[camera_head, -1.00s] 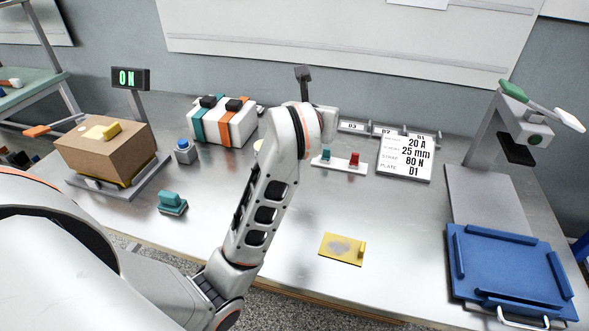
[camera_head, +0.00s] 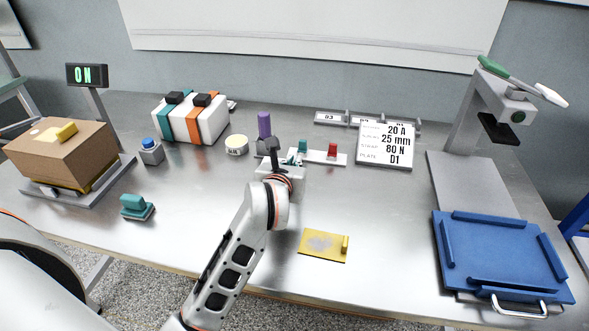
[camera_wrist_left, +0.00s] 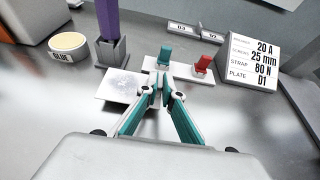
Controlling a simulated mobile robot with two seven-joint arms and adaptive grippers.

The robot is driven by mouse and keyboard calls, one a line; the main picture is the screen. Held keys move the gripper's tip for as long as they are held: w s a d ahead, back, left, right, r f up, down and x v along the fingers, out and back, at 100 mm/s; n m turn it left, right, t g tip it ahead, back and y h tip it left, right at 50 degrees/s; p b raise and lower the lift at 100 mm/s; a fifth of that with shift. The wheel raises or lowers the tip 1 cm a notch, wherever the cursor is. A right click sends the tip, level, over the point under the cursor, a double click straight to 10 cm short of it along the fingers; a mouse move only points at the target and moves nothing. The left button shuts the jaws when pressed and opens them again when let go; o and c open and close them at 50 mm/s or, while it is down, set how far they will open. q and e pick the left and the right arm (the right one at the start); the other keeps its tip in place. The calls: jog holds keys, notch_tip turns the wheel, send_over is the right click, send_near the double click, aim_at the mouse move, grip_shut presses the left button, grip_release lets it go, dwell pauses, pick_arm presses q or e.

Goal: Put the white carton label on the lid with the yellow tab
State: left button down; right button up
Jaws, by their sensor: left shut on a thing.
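My left gripper (camera_wrist_left: 166,90) is shut, its teal-lined fingertips closed at the edge of a small white plate (camera_wrist_left: 122,86), which I take for the white carton label. In the head view the wrist covers the fingers and most of the plate. I cannot tell whether the plate touches the table. The brown carton (camera_head: 58,155) at the far left has a yellow tab (camera_head: 66,131) on its lid, with a small pale round spot beside it. My right gripper is not in view.
A yellow plate (camera_head: 323,245) with a grey patch lies at the front. A purple post (camera_head: 264,124), a glue pot (camera_head: 236,145) and a strip (camera_head: 325,157) with teal and red blocks stand beyond my gripper. A blue tray (camera_head: 502,258) is at right.

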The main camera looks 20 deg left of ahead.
pick_arm(q)
jog(key=shift+f, duration=1.05)
jog(key=shift+f+b, duration=0.15)
jog(key=shift+b, duration=0.15)
jog(key=c, duration=2.2)
grip_release()
